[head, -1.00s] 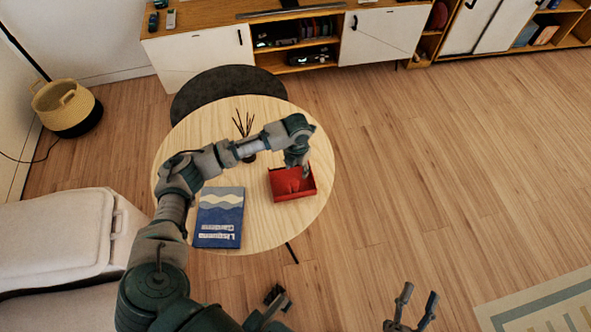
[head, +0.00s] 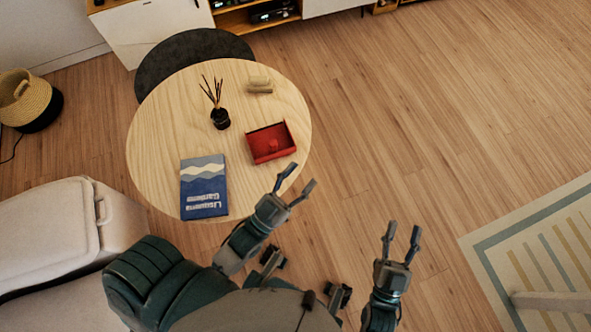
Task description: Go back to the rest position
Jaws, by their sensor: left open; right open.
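My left gripper (head: 294,184) is open and empty, just off the near right edge of the round table, below the red tray. My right gripper (head: 402,238) is open and empty above the floor, to the right of my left gripper. A red open tray (head: 253,155) sits on the right part of the round wooden table (head: 160,133), with a small red object (head: 273,145) inside. Both grippers are apart from everything on the table.
On the table are a blue book (head: 203,187), a dark reed diffuser (head: 220,118) and a small beige object (head: 259,86). A dark round table (head: 180,58) stands behind. A pale sofa (head: 65,228) is at the left. The floor at right is clear up to a rug (head: 500,250).

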